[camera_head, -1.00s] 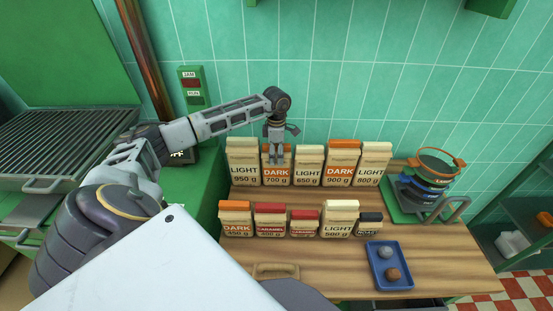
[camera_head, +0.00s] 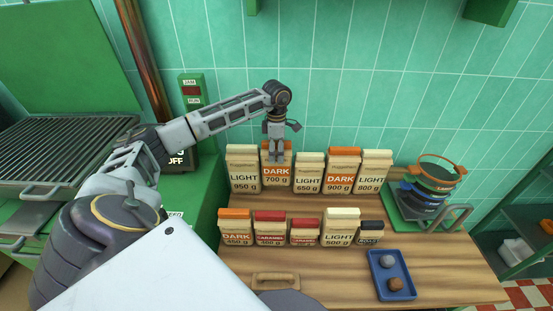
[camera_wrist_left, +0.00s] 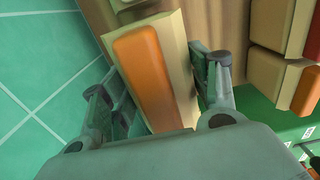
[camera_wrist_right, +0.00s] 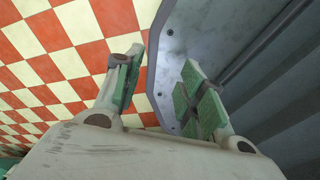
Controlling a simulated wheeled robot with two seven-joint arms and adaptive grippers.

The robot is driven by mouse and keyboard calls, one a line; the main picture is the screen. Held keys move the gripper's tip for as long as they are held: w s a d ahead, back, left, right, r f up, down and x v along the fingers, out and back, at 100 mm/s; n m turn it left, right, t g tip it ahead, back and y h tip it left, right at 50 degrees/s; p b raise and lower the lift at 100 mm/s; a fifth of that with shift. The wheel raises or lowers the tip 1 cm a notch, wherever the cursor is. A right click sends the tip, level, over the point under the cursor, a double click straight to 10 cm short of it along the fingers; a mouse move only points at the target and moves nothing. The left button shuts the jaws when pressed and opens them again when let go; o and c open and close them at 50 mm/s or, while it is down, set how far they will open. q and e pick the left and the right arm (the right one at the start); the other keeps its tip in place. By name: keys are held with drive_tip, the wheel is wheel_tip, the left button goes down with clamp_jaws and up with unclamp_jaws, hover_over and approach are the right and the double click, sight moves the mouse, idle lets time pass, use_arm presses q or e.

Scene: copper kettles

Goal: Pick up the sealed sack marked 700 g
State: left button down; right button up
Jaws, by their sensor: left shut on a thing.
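The sack marked DARK 700 g (camera_head: 277,179) is cream with an orange top band. It is in the back row, between the LIGHT 950 g and LIGHT 650 g sacks. My left gripper (camera_head: 277,155) is shut on its upper part from above. The sack sits a little higher than its neighbours, upright. In the left wrist view the sack (camera_wrist_left: 150,75) lies between the fingers of my left gripper (camera_wrist_left: 168,95), orange band facing the camera. My right gripper (camera_wrist_right: 165,90) shows only in its wrist view, open and empty, fingers apart.
The LIGHT 950 g (camera_head: 243,172) and LIGHT 650 g (camera_head: 308,175) sacks stand close on either side. A front row of smaller sacks includes LIGHT 500 g (camera_head: 340,229). A blue tray (camera_head: 376,285) and stacked sieves (camera_head: 435,180) are at right. Tiled wall (camera_head: 330,80) is behind.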

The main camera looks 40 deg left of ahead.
use_arm(q)
wheel_tip(320, 180, up, 12)
drive_tip(key=shift+b, duration=0.35)
drive_tip(key=shift+r, duration=0.7)
drive_tip(key=s+d+b, duration=0.3)
drive_tip(key=s+d, duration=0.8)
drive_tip(key=s, duration=0.2)
drive_tip(key=shift+s+d, duration=0.3)
drive_tip(key=shift+s, duration=0.1)
use_arm(e)
drive_tip(key=d+f, duration=0.4)
drive_tip(key=shift+w+d, duration=0.15)
drive_tip(key=shift+w, duration=0.3)
drive_tip(key=shift+w, duration=0.2)
